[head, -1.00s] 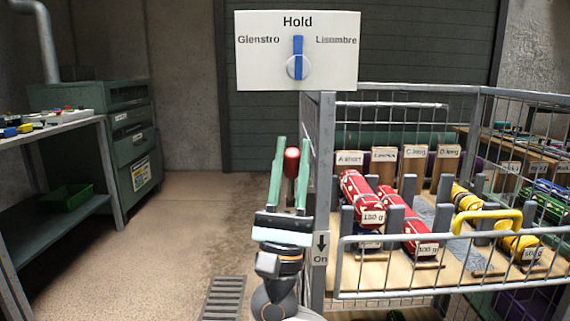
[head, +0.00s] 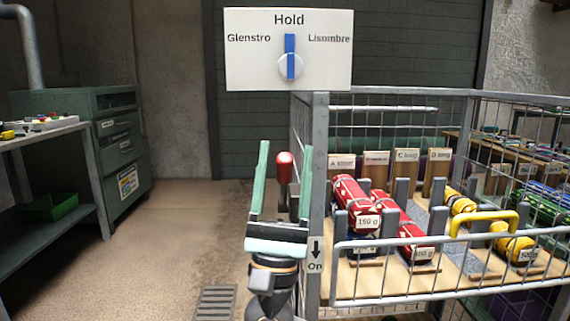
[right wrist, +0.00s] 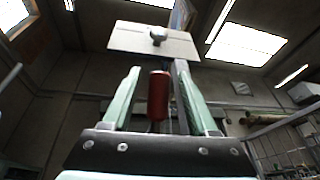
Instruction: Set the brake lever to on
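The brake lever has a red knob (head: 285,167) and stands upright beside the left corner post of the wire cart. A label with a down arrow and "On" (head: 315,256) is on that post, below the knob. My right gripper (head: 285,148) is open, with one green finger on each side of the knob. In the right wrist view the knob (right wrist: 158,95) shows between the two fingers, with gaps on both sides. The lever's lower part is mostly hidden behind the gripper in the head view. My left gripper is not in view.
The wire cart (head: 400,242) holds red and yellow cylinders. Above it is a white "Hold" sign (head: 250,70) with a blue-handled dial pointing up. A workbench (head: 40,135) and green cabinet (head: 118,140) stand at left. The floor (head: 165,240) between is free, with a drain grate (head: 215,302).

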